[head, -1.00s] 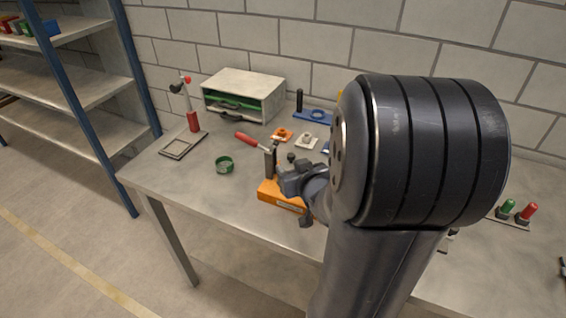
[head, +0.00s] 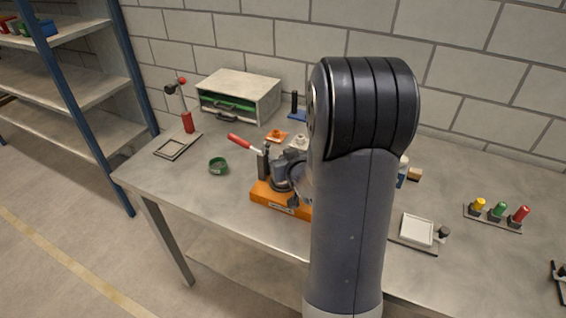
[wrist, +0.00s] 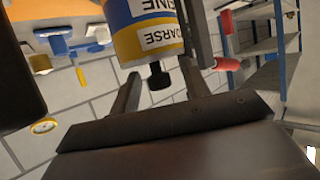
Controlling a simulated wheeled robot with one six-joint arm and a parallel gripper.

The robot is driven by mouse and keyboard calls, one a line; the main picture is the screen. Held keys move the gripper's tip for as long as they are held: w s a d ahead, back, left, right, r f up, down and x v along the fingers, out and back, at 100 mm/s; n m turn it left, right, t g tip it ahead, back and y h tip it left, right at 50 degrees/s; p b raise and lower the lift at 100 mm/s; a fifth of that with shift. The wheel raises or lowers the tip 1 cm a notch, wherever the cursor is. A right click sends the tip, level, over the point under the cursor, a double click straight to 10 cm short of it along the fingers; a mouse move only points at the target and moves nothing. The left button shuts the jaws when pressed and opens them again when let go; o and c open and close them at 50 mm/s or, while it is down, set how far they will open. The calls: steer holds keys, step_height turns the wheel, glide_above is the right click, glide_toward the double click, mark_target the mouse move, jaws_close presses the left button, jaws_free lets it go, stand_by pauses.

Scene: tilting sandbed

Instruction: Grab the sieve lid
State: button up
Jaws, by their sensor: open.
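In the wrist view, which looks upside down, a banded cylinder (wrist: 143,22) has a blue band marked "FINE" and a yellow band marked "COARSE". The sieve lid (wrist: 153,61) is the grey end of it, with a black knob (wrist: 158,77). My gripper (wrist: 160,76) is open, its two fingers standing apart on either side of the knob. I cannot tell whether either touches it. In the head view my arm hides the cylinder and lid. The orange base (head: 268,195) with a red-handled clamp (head: 240,142) shows beside my arm.
A green ring (head: 218,166) and a framed stand (head: 177,146) are on the bench's left. A drawer box (head: 240,92) stands at the back. A white square plate (head: 416,230) and coloured pegs (head: 500,210) lie right. The bench's front left is clear.

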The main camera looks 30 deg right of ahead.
steer(key=shift+c, duration=0.4)
jaws_close()
steer(key=shift+r, duration=0.1)
